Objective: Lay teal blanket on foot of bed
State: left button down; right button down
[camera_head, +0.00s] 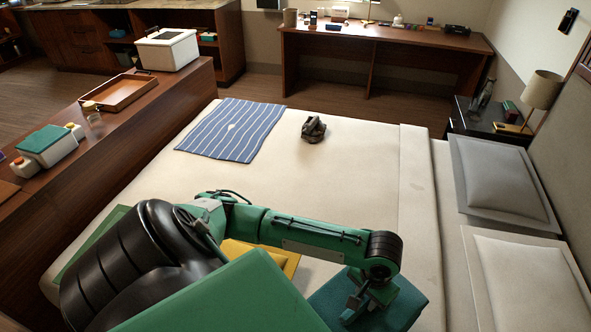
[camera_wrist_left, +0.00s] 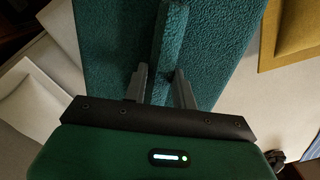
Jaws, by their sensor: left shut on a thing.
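The teal blanket (camera_head: 405,306) is a thick folded bundle at the near side of the bed (camera_head: 360,178), toward the pillow end. My left gripper (camera_head: 365,300) points down at its left part. In the left wrist view, the teal blanket (camera_wrist_left: 225,50) fills the upper middle, and a raised strip of it stands between the two fingers of my left gripper (camera_wrist_left: 162,88), which is shut on it. Whether the blanket touches the bed is hard to tell. My right gripper is not in view.
A blue striped cloth (camera_head: 238,128) and a small dark object (camera_head: 313,129) lie on the bed's far side. A yellow cushion (camera_head: 283,259) is partly behind my arm. Grey pillows (camera_head: 497,178) are at right. A wooden bench (camera_head: 115,135) runs along the left end. The bed's middle is clear.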

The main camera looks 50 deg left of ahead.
aim_at(179, 190)
jog(key=k, duration=0.85)
jog(key=k+j, duration=0.15)
jog(key=j, duration=0.2)
jog(key=k+j, duration=0.2)
jog(key=j, duration=0.15)
jog(key=k+j, duration=0.15)
jog(key=j, duration=0.25)
jog(key=k+j, duration=0.15)
jog(key=j, duration=0.2)
jog(key=k+j+z, duration=0.1)
jog(key=j, duration=1.4)
